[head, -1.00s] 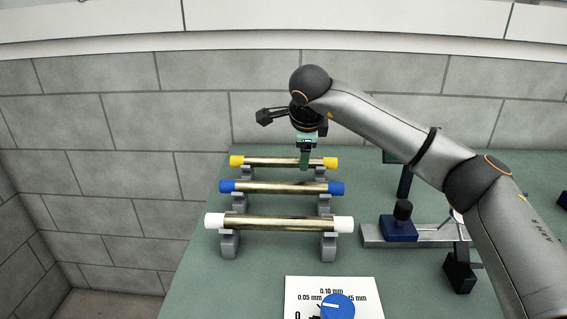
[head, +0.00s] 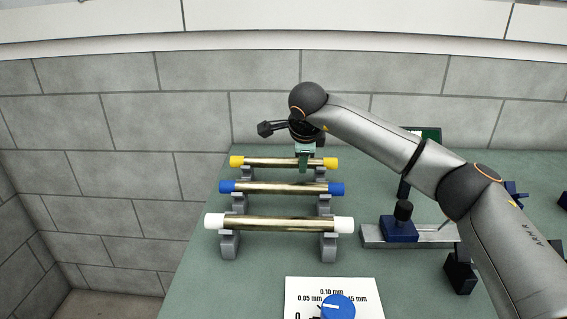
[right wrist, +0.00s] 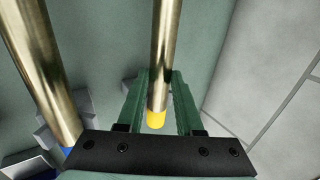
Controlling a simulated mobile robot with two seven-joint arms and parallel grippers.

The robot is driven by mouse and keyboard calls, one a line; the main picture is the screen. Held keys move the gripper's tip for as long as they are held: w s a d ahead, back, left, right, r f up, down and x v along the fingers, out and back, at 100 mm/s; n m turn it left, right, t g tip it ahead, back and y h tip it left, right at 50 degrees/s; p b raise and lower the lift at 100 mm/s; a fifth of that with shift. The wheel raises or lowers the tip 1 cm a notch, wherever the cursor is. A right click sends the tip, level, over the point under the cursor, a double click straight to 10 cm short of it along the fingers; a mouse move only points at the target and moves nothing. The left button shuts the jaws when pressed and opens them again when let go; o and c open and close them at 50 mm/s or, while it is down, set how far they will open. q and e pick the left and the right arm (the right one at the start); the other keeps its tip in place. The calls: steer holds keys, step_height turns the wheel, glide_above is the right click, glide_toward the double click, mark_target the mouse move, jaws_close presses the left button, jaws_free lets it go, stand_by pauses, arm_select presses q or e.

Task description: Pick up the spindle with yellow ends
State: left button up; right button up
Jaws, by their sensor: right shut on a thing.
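The spindle with yellow ends (head: 270,162) is a brass rod lying across grey cradles at the back of the rack. My right gripper (head: 304,168) is over it, right of its middle, with green fingers pointing down. In the right wrist view the green fingers (right wrist: 161,100) stand on either side of the brass rod (right wrist: 160,60), and one yellow end (right wrist: 156,119) shows between them. The gripper is shut on this spindle, which still appears level with its cradles. My left gripper is not in view.
A blue-ended spindle (head: 282,187) and a white-ended spindle (head: 280,224) lie in front on grey cradles. A metal fixture with a blue block (head: 398,229) stands to the right. A dial card with a blue knob (head: 338,307) is at the front. A wall is behind.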

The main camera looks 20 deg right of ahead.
jaws_close()
stand_by(0.7)
steer(key=shift+r, duration=0.25)
steer(key=shift+w+r, duration=0.1)
